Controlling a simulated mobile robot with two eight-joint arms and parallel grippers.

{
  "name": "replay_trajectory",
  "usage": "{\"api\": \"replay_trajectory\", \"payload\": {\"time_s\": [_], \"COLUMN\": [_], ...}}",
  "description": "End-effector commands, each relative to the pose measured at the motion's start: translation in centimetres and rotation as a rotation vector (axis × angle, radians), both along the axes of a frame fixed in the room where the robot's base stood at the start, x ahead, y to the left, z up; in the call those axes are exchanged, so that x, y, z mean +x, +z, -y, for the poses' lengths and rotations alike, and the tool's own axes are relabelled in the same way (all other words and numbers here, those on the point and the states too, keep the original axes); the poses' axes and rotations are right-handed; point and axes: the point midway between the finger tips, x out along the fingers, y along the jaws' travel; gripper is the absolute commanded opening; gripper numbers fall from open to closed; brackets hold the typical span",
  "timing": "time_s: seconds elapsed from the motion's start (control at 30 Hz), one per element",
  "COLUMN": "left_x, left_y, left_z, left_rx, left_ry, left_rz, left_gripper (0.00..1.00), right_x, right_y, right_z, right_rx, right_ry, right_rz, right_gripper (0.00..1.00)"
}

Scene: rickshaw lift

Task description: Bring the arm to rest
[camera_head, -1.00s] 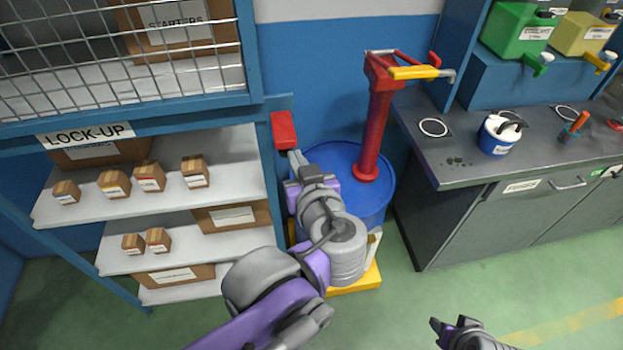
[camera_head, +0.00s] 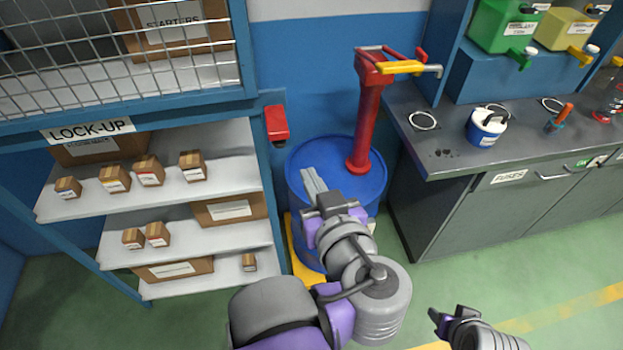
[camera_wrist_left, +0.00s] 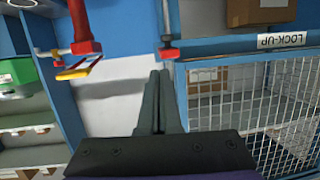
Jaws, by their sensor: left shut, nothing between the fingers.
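My left gripper (camera_head: 313,181) is in front of the blue drum (camera_head: 335,165) in the head view, its two fingers together with nothing between them. The closed fingers also show in the left wrist view (camera_wrist_left: 158,90), pointing toward the wall beside the lock-up cage. A red box (camera_head: 276,123) on the cage's corner post is a little up and left of the fingertips, apart from them. My right gripper (camera_head: 437,322) shows only in part at the lower right of the head view, and its jaw state is unclear.
A red hand pump (camera_head: 371,110) with a yellow handle stands on the drum. The lock-up shelves (camera_head: 235,170) with small cartons are at the left. A grey workbench (camera_head: 450,160) with a blue-white pot (camera_head: 487,128) is at the right. The green floor in front is open.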

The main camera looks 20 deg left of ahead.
Motion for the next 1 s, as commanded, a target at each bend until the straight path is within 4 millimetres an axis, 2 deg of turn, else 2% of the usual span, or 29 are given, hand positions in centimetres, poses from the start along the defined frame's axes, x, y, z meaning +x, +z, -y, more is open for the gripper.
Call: {"api": "replay_trajectory", "payload": {"time_s": [0.57,0.67,0.77,0.9,1.0], "left_x": [-0.1,-0.2,-0.6,-2.4,-4.0], "left_y": [0.0,-1.3,-4.9,-12.8,-17.8], "left_z": [0.0,-0.6,-2.4,-5.2,-5.9], "left_rx": [0.001,0.009,0.018,-0.022,-0.1], "left_ry": [0.0,0.004,0.001,-0.076,-0.195], "left_rz": [-0.003,-0.059,-0.228,-0.569,-0.752], "left_gripper": [0.0,0.0,0.0,0.0,0.0], "right_x": [0.0,0.0,0.0,0.0,0.0], "right_y": [0.0,0.0,0.0,0.0,0.0], "right_z": [0.0,0.0,0.0,0.0,0.0], "right_rx": [0.0,0.0,0.0,0.0,0.0], "right_ry": [0.0,0.0,0.0,0.0,0.0], "right_rz": [0.0,0.0,0.0,0.0,0.0], "right_gripper": [0.5,0.5,0.5,0.5,0.5]}}
